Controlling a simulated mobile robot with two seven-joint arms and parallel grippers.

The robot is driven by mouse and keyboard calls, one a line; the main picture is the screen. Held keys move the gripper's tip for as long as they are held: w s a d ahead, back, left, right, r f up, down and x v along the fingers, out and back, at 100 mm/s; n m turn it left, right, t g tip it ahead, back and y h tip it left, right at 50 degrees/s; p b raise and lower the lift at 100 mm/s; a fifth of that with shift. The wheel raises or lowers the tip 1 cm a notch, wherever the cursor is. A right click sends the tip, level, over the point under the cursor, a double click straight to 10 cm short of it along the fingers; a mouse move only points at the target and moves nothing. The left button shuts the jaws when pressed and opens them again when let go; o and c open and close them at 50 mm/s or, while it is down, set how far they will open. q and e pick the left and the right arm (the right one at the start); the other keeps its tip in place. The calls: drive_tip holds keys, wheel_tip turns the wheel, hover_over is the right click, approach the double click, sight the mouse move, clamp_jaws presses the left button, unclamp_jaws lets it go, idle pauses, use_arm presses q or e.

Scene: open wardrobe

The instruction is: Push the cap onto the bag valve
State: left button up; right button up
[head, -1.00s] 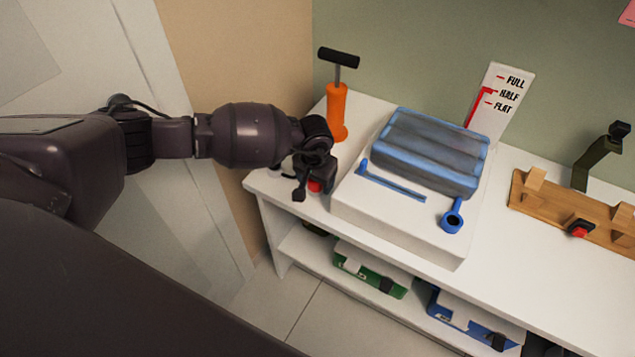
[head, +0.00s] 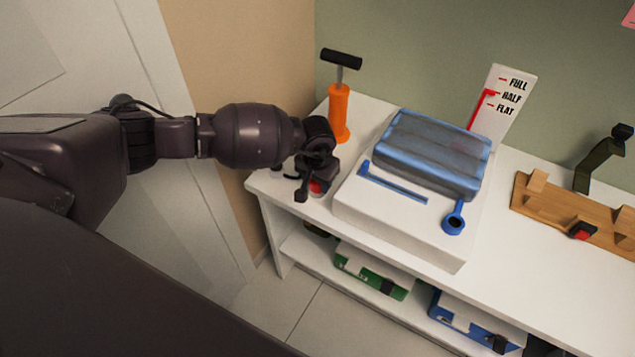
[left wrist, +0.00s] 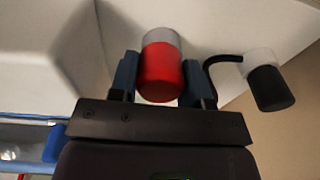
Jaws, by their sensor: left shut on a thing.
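The blue see-through bag (head: 432,150) lies on a raised white block on the shelf unit. A blue round fitting with a dark opening, which looks like the valve (head: 454,222), sticks out from the bag's front right. My left gripper (head: 311,188) is low at the left end of the top. It is shut on a red cylinder with a pale grey end, which looks like the cap (head: 317,187). The cap sits between the fingers in the left wrist view (left wrist: 161,72). I cannot tell whether it touches the surface. My right gripper is not in view.
An orange hand pump (head: 339,112) stands behind my left gripper. A fill gauge (head: 503,100) stands behind the bag. A wooden rack (head: 560,207) is on the right. A black-and-white piece (left wrist: 268,85) with a black hose lies near the cap.

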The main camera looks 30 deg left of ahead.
use_arm(q)
drive_tip(key=shift+r, duration=0.35)
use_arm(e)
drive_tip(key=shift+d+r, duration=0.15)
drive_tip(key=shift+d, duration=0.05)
use_arm(q)
drive_tip(key=shift+r, duration=0.25)
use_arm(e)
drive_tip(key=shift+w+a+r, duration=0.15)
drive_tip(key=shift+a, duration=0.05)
use_arm(q)
drive_tip(key=shift+s+r+p, duration=0.1)
drive_tip(key=shift+r+p, duration=0.3)
drive_tip(key=shift+r, duration=0.15)
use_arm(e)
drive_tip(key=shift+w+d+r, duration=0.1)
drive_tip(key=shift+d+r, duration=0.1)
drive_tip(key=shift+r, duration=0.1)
use_arm(q)
drive_tip(key=shift+r, duration=0.1)
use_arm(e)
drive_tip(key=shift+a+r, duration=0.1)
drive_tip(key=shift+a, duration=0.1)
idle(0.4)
use_arm(q)
drive_tip(key=shift+r, duration=0.1)
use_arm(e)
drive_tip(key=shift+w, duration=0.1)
